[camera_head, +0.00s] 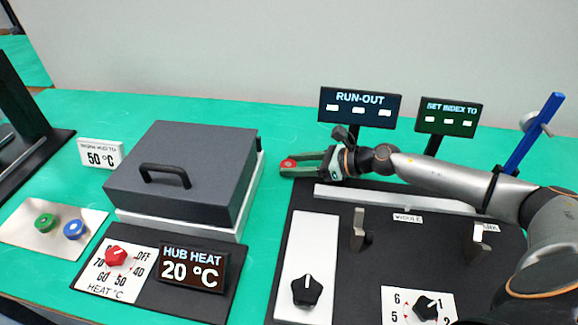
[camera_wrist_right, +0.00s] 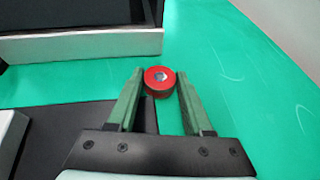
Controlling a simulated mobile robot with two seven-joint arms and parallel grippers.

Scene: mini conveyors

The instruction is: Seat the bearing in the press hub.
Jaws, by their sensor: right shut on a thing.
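My right gripper (camera_head: 307,164) reaches left across the mat, its green fingers shut on a small red round part with a grey centre (camera_head: 288,163). In the right wrist view this part (camera_wrist_right: 160,80) sits between the fingertips of the gripper (camera_wrist_right: 160,85); it looks like the bearing. A dark grey box lid with a handle (camera_head: 185,165) stands to the left on a white base (camera_head: 180,224), closed, so its inside is hidden. I cannot make out the press hub. The "HUB HEAT" display (camera_head: 192,270) reads 20 °C. My left gripper is not in view.
A red heat dial (camera_head: 116,257) stands in front of the box. A sign reads 50 °C (camera_head: 101,154). Green (camera_head: 45,222) and blue (camera_head: 73,229) buttons are at left. A black frame (camera_head: 25,110) stands at the far left. "RUN-OUT" (camera_head: 360,106) and "SET INDEX TO" (camera_head: 449,115) displays stand behind my right arm.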

